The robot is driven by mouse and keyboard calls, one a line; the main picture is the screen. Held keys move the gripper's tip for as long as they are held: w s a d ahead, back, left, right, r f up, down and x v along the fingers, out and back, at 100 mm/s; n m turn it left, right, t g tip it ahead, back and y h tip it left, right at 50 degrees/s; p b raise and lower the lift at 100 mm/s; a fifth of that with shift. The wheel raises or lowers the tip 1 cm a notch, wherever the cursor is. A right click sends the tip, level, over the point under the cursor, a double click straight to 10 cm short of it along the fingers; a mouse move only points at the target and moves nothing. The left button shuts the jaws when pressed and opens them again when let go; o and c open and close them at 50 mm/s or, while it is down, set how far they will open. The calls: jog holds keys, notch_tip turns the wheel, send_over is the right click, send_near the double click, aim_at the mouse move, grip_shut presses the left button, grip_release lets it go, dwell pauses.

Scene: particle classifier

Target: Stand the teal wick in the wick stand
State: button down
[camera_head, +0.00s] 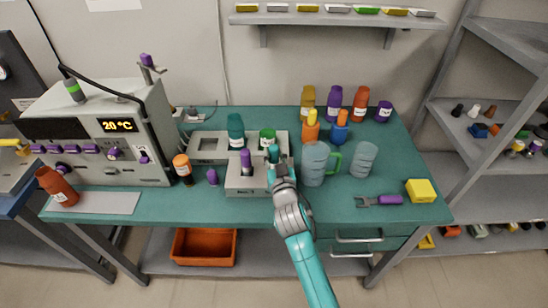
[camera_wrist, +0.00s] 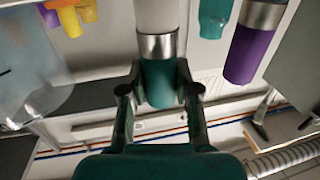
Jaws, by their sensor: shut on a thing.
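My gripper (camera_wrist: 160,90) is shut on the teal wick (camera_wrist: 160,82). In the wrist view the wick shows a teal end, a metal collar and a pale shaft that runs out of the picture. In the head view the teal wick (camera_head: 273,152) looks roughly upright at the right end of the grey wick stand (camera_head: 248,188). A purple wick (camera_head: 246,161) stands in that stand, to the left of my gripper; it also shows at the right of the wrist view (camera_wrist: 249,50). The teal wick's lower end is hidden, so I cannot tell whether it is in the stand.
Two clear beakers (camera_head: 315,163) stand close to the right of my gripper.

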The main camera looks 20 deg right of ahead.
jog(key=shift+f, duration=0.65)
jog(key=c, duration=0.8)
grip_release()
jog(key=shift+f, duration=0.15)
jog(key=shift+c, duration=0.2)
jog(key=s+a, duration=0.1)
jog(key=s, duration=1.1)
jog(key=shift+a, duration=0.2)
